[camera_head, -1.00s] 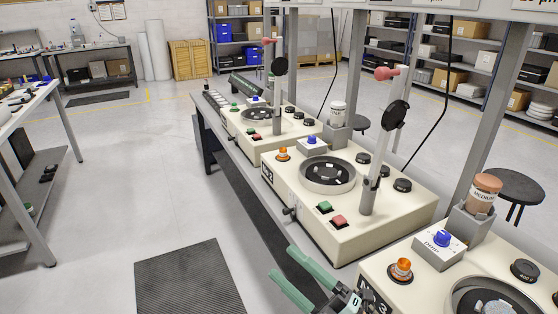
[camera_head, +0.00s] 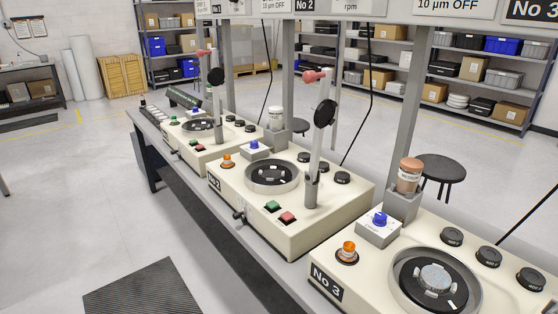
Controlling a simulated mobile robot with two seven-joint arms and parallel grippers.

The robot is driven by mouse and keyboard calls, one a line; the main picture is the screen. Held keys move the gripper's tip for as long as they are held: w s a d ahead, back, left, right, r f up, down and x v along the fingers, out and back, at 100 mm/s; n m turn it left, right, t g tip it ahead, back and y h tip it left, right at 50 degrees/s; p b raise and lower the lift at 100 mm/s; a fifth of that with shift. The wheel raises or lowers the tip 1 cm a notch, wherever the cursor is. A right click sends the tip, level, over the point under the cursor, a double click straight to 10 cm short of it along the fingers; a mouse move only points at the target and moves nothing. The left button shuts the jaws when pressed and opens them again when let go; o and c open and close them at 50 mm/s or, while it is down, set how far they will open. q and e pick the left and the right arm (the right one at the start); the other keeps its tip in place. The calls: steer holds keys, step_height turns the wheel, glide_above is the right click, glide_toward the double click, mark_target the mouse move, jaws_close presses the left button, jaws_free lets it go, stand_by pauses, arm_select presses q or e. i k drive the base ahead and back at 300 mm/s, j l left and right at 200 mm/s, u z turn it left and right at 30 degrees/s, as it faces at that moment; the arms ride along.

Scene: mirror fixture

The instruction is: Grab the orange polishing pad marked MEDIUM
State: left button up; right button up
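I see no orange polishing pad marked MEDIUM in this view. The nearest match in colour is an orange-brown jar (camera_head: 409,175) with a pale label, upright in a grey holder (camera_head: 402,207) at the back of the machine No 3 (camera_head: 325,255). Its label is too small to read now; about a second ago it appeared to read MEDIUM. Neither of my grippers shows in this view.
Machine No 3 has a round bowl (camera_head: 400,290), an orange button (camera_head: 348,249) and several black discs along its back. Machine No 2 (camera_head: 300,228) stands to its left, with an upright post. A dark stool (camera_head: 440,168) stands behind.

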mark_target(227, 163)
steer(key=i+j+z, duration=0.15)
steer(key=j+z, duration=0.15)
steer(key=z, duration=0.15)
steer(key=i+j+z, duration=0.1)
steer(key=j+z, duration=0.25)
steer(key=z, duration=0.15)
steer(key=j+z, duration=0.4)
steer(key=j, duration=0.5)
steer(key=j+z, duration=0.15)
steer(key=j, duration=0.8)
steer(key=k+j+z, duration=0.15)
steer(key=j, duration=0.8)
